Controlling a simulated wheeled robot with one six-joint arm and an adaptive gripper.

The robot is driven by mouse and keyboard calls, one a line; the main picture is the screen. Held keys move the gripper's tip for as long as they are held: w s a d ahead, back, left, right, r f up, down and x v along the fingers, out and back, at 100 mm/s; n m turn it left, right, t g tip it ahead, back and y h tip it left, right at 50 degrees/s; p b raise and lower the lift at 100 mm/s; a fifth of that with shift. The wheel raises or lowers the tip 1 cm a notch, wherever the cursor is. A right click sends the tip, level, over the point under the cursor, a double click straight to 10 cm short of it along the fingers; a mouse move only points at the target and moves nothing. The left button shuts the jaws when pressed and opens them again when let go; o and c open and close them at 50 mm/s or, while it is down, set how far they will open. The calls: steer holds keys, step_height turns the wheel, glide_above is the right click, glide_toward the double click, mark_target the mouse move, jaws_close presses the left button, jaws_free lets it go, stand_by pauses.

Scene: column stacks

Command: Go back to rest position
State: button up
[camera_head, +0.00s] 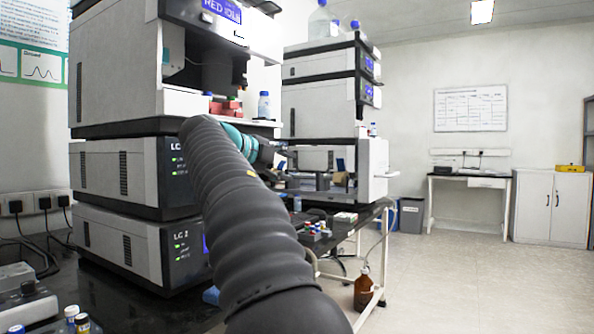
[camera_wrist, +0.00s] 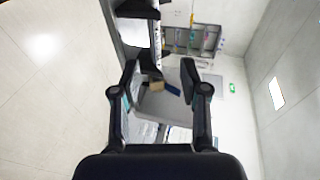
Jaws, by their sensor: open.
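My gripper (camera_wrist: 160,75) shows in the wrist view with its two dark fingers spread apart and nothing between them. Beyond the fingers are a white surface, a small tan block and a blue item, all some way off. In the head view my arm, in a dark ribbed sleeve, reaches forward from the bottom centre towards the instrument stacks. The far end of the arm is beside the right stack (camera_head: 318,90); the fingertips there are too small and partly hidden to make out.
The left instrument stack (camera_head: 115,175) stands close to my arm on a dark bench. Small vials (camera_head: 76,322) stand at the lower left. A brown bottle (camera_head: 363,288) sits low under the bench. A grey bin (camera_head: 411,215) and a white cabinet (camera_head: 550,207) stand behind. The floor at right is clear.

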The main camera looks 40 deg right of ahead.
steer(key=s+a+f+n+y+p, duration=0.1)
steer(key=s+a+f+n+y, duration=0.4)
steer(key=s+a+f+n, duration=0.4)
steer(key=s+a+f+n+t+y+p, duration=0.1)
steer(key=s+a+f+n+y, duration=0.3)
steer(key=s+a+f+n, duration=0.5)
steer(key=s+a+f+n+t+y+p, duration=0.1)
steer(key=s+a+f+n+y+p, duration=0.1)
steer(key=s+a+f+n+y, duration=0.3)
steer(key=s+a+f+n, duration=0.2)
steer(key=f+n, duration=0.3)
steer(key=f, duration=0.2)
steer(key=s+a+f+n, duration=0.2)
steer(key=s+f+n, duration=0.1)
steer(key=f, duration=0.4)
steer(key=shift+a+f+n+y, duration=0.2)
steer(key=shift+n+y, duration=0.1)
steer(key=shift+n, duration=0.6)
steer(key=shift+d, duration=0.1)
